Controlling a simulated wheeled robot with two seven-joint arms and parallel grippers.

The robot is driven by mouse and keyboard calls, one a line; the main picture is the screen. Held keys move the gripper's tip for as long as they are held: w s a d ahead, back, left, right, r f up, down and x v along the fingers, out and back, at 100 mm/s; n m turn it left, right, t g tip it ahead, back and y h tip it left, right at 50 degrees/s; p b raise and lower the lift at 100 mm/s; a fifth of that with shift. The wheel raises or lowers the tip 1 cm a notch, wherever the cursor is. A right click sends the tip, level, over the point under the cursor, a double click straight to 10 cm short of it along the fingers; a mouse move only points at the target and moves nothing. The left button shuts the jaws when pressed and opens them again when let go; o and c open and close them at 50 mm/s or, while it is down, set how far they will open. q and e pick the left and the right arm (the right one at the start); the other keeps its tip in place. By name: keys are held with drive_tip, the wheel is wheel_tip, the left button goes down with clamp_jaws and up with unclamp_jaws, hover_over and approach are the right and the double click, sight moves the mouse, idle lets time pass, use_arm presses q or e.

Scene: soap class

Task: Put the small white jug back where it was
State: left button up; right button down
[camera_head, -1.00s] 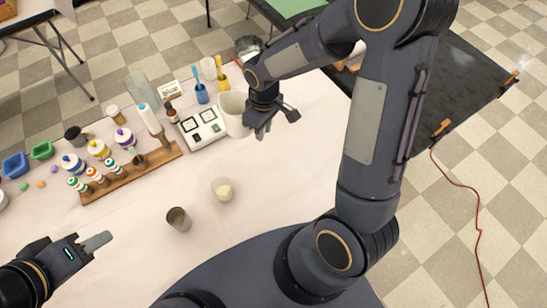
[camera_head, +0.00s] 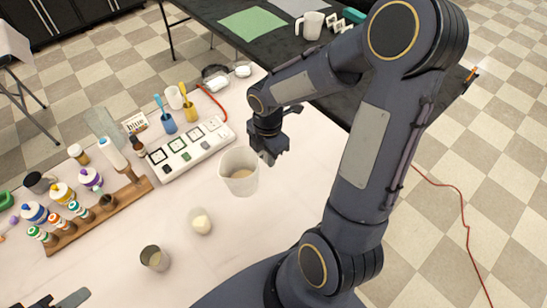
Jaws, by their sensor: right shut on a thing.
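The small white jug (camera_head: 239,173) is right of the white power strip, at the right part of the pale table. It looks upright, with something beige inside. My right gripper (camera_head: 270,155) is shut on its right side, near the rim. The fingers partly hide where they grip. I cannot tell whether its base touches the table. My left gripper (camera_head: 66,301) shows only in part at the bottom left corner, away from the jug.
Two small cups, one with pale content (camera_head: 201,222) and one grey (camera_head: 154,258), stand nearer. A power strip (camera_head: 188,148), brush cups (camera_head: 168,123) and a wooden rack (camera_head: 103,215) of bottles are left. A larger white jug (camera_head: 311,25) stands on the black table (camera_head: 262,46).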

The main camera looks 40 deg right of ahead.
drive_tip(key=w+d+f, duration=0.1)
drive_tip(key=d+f, duration=0.1)
drive_tip(key=w+d+f, duration=0.1)
drive_tip(key=d+f, duration=0.1)
drive_tip(key=w+d+f, duration=0.1)
drive_tip(key=d+f, duration=0.1)
drive_tip(key=shift+w+f+p, duration=0.3)
drive_tip(key=shift+f+p, duration=0.1)
drive_tip(key=shift+f, duration=1.55)
drive_tip(key=shift+f, duration=0.1)
drive_tip(key=c, duration=1.3)
unclamp_jaws()
drive_tip(key=shift+o, duration=0.2)
